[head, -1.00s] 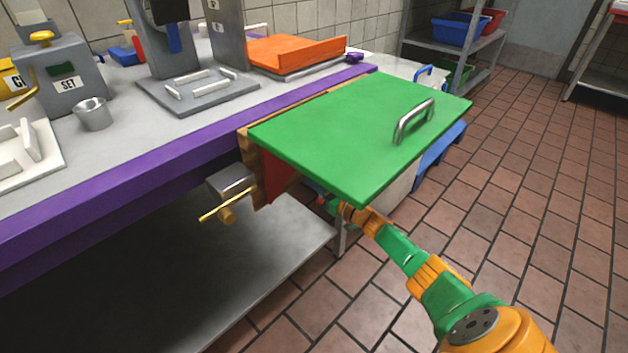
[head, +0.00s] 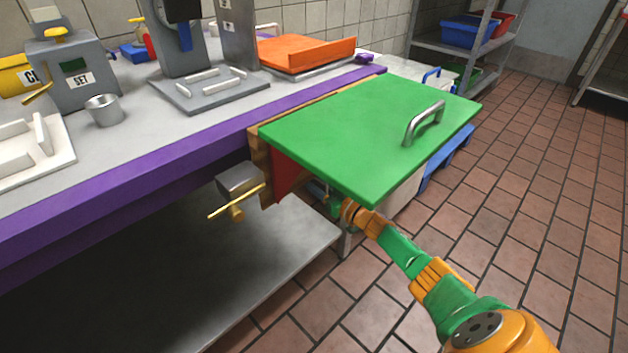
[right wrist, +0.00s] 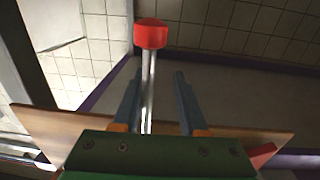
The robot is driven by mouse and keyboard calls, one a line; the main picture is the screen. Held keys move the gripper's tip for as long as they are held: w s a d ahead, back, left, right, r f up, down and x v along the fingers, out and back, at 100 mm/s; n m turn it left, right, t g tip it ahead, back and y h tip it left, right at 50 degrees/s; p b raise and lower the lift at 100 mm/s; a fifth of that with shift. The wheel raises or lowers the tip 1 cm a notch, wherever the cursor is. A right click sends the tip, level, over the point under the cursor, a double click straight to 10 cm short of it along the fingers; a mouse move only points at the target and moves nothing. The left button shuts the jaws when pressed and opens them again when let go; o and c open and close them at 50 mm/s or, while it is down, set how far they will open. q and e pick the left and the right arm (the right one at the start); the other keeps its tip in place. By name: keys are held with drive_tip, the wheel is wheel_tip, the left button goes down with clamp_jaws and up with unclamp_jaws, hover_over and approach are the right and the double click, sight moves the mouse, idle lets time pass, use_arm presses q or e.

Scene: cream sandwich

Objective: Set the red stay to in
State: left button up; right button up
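The green leaf (head: 350,135) with a metal handle lies flat, sticking out from the counter's edge. Under it a red panel (head: 285,178), likely the red stay, shows beside the wooden block (head: 260,165); much of it is hidden by the leaf. In the right wrist view a red piece (right wrist: 262,155) shows at the right edge of a wooden board. My right arm reaches under the leaf, whose front edge hides the gripper. In the right wrist view my right gripper (right wrist: 157,80) is open, with a metal rod topped by a red knob (right wrist: 151,34) between its fingers; contact is unclear. My left gripper is not in view.
A grey box with a yellow lever (head: 237,200) hangs under the counter, left of the red panel. A lower shelf (head: 270,270) lies below. The counter holds a metal cup (head: 105,110), machines and an orange tray (head: 305,53). The tiled floor at right is clear.

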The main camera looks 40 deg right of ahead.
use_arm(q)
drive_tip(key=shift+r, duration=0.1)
use_arm(e)
drive_tip(key=shift+s, duration=0.1)
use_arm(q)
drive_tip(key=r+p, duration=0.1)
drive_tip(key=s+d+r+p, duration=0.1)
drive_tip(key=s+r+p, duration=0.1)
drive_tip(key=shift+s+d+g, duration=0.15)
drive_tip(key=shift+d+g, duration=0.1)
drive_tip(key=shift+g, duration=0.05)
use_arm(e)
drive_tip(key=s, duration=0.7)
drive_tip(key=shift+d, duration=0.45)
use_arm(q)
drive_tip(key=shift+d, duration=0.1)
